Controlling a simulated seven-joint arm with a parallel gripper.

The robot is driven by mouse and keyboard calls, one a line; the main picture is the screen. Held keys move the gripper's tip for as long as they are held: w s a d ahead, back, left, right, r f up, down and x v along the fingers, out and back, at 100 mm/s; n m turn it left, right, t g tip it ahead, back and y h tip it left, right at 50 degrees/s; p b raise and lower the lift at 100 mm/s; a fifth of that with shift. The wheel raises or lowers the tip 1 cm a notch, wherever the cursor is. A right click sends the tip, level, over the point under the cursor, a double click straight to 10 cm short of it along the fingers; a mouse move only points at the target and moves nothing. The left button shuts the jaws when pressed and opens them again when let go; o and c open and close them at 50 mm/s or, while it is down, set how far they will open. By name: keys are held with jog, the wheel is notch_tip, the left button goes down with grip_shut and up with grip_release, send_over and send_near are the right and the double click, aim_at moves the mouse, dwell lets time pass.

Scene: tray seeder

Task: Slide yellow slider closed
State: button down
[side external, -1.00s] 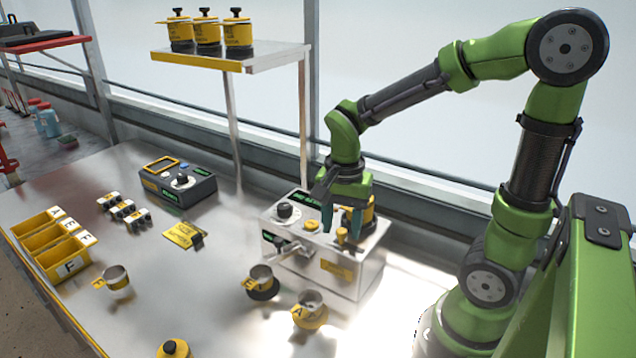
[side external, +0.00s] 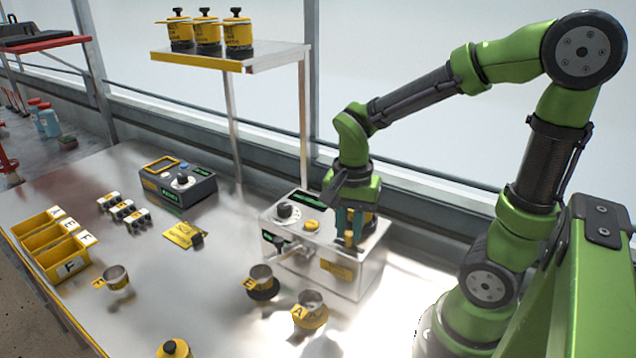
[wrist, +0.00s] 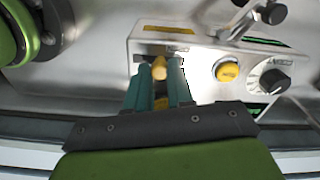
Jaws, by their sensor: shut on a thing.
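The yellow slider (wrist: 159,68) is a small yellow knob on the top of the grey seeder machine (side external: 372,262), near its right end. In the side view the slider (side external: 349,239) shows between the fingertips. My gripper (side external: 350,228) points down with its teal fingers around the slider. In the wrist view my gripper (wrist: 160,75) is shut on the slider, one finger on each side. The slot under the slider is partly hidden by the fingers.
On the machine are a yellow button (wrist: 227,70) and a black dial (wrist: 274,82). A yellow-and-black pot behind the gripper is mostly hidden. Cups (side external: 262,278) stand in front of the machine. A raised shelf (side external: 240,58) with yellow jars stands behind it, to the left.

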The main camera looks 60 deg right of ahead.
aim_at(358, 249)
jog(key=shift+s, duration=1.2)
jog(key=c, duration=1)
grip_release()
notch_tip(358, 249, up, 17)
jog(key=shift+f, duration=0.1)
jog(key=shift+w, duration=0.1)
